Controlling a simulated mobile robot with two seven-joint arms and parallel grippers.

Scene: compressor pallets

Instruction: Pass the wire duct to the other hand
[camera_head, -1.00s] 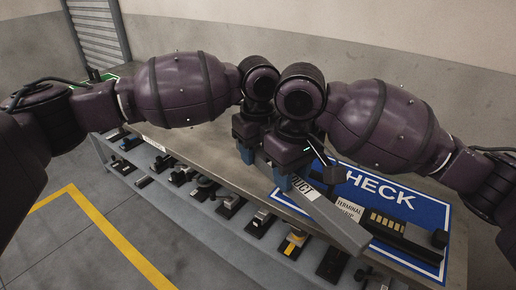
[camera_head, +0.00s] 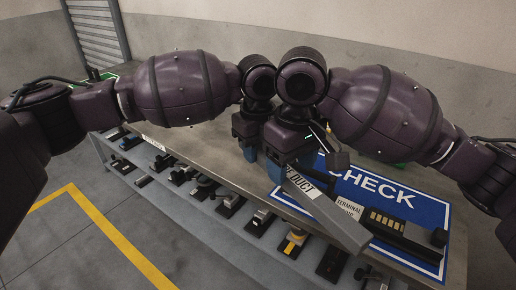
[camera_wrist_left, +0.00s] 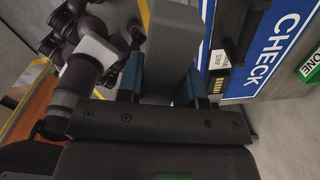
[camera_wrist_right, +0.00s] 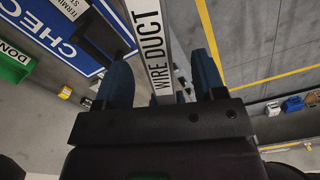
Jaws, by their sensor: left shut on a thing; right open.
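The wire duct (camera_head: 340,222) is a long grey bar with a white label, slanting down to the right above the table. My left gripper (camera_head: 249,153) is shut on the wire duct; the left wrist view shows the duct (camera_wrist_left: 172,45) between its blue fingers (camera_wrist_left: 162,72). My right gripper (camera_head: 276,171) is open close beside the left one. In the right wrist view the labelled duct (camera_wrist_right: 152,48) passes between its spread fingers (camera_wrist_right: 160,68), with a gap on the right-hand side. The left gripper's hold is mostly hidden in the head view.
A blue CHECK mat (camera_head: 405,200) lies on the grey table (camera_head: 200,148), with a terminal strip (camera_head: 388,221) on it. A lower front shelf (camera_head: 215,218) holds several small parts. Wall stands behind; open floor (camera_head: 60,240) lies at the left.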

